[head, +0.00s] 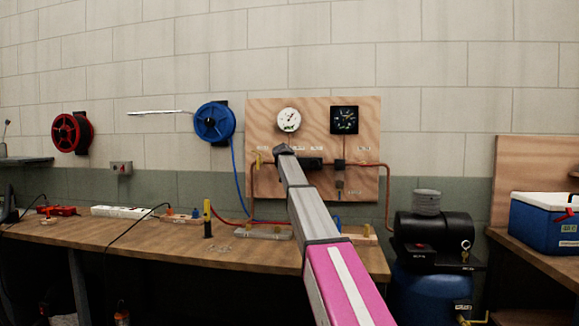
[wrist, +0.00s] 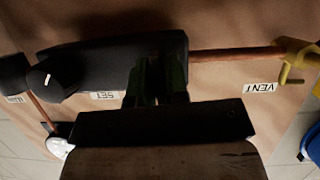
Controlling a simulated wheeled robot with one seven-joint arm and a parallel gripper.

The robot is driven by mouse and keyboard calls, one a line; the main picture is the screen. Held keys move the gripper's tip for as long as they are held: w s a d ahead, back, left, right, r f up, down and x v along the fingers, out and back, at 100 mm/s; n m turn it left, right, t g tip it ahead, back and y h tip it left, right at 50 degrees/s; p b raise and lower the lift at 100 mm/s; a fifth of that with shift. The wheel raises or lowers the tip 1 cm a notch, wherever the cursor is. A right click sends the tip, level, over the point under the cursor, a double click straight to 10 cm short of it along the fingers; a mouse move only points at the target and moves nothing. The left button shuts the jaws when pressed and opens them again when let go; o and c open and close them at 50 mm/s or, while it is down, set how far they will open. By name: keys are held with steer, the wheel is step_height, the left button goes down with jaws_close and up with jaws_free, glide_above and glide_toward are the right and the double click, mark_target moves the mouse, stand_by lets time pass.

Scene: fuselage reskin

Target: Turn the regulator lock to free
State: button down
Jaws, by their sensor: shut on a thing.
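The black regulator (wrist: 95,62) is on the plywood panel (head: 360,108). It spans the upper middle of the wrist view, with a round black knob with a white mark (wrist: 48,80) on its left end. It shows partly behind my arm in the head view (head: 312,163). My gripper (wrist: 157,82) is at the regulator's lower edge in the wrist view, right of the SET label (wrist: 104,96). Its dark fingers are close together, shut on a small part there, apparently the regulator lock. The fingers hide that part, so its setting does not show.
A copper pipe (wrist: 235,53) runs from the regulator to a yellow valve (wrist: 292,58) near the VENT label (wrist: 262,88). A white gauge (head: 289,119) and a dark gauge (head: 344,119) sit above. The workbench (head: 150,236) lies below the panel; a blue hose reel (head: 214,122) hangs left.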

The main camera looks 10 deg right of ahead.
steer(key=shift+m, duration=0.4)
steer(key=c, duration=1.2)
jaws_free()
steer(key=shift+s, duration=0.1)
steer(key=v, duration=1)
steer(key=shift+s+r, duration=0.2)
steer(key=shift+s, duration=0.15)
